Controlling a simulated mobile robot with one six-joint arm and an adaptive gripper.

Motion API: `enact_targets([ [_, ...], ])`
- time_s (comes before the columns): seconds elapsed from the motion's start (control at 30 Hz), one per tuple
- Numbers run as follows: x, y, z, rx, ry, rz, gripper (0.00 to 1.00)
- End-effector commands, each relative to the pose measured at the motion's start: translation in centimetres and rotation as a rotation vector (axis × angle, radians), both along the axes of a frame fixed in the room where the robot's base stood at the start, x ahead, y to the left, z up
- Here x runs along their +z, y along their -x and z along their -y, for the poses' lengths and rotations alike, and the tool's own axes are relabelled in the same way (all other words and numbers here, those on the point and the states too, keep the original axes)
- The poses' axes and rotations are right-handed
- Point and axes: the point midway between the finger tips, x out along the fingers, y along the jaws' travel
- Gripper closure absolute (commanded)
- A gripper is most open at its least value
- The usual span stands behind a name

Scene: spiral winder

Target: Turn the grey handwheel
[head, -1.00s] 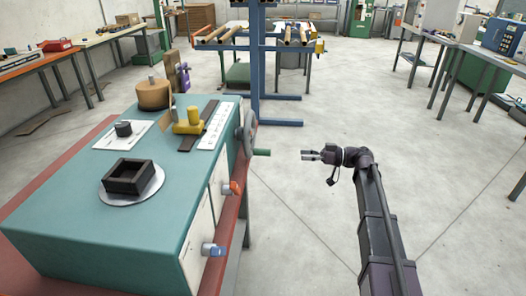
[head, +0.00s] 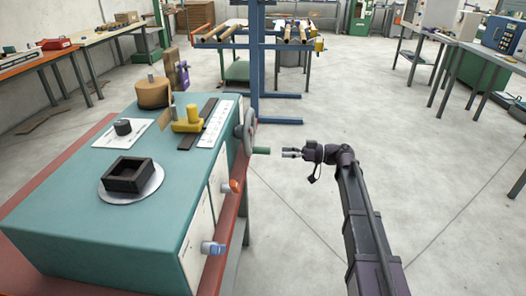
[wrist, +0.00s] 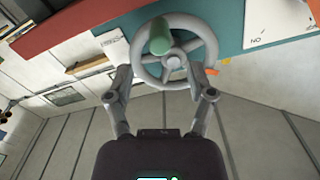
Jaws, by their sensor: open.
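The grey handwheel (head: 247,131) is on the right side of the teal machine, with a green handle (head: 261,150) sticking out to the right. My gripper (head: 285,153) is open and empty, just right of the handle's end. In the wrist view the grey wheel (wrist: 206,50) shows its spokes and hub, and the green handle (wrist: 160,37) points towards the camera at the wheel's upper left. The open fingers (wrist: 163,84) are spread below the handle in that picture. The handle does not appear to be between the fingertips.
The teal machine (head: 75,215) carries a black square frame (head: 129,176), a yellow block (head: 187,120) and a brown cylinder (head: 152,94). An orange knob (head: 235,186) and a blue knob (head: 210,248) jut from its right side. A blue rack (head: 256,70) stands behind.

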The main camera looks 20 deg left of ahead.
Motion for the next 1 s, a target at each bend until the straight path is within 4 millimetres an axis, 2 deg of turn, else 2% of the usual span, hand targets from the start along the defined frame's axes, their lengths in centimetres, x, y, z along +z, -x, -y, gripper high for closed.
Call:
enact_targets([
  [0.3,0.0,1.2,-4.8,0.002,0.0,0.0,0.3],
  [0.5,0.0,1.6,-6.8,0.001,0.0,0.0,0.3],
  [0.97,0.0,1.8,-7.6,0.0,0.0,0.0,0.3],
  [1.0,0.0,1.8,-7.6,0.0,0.0,0.0,0.33],
])
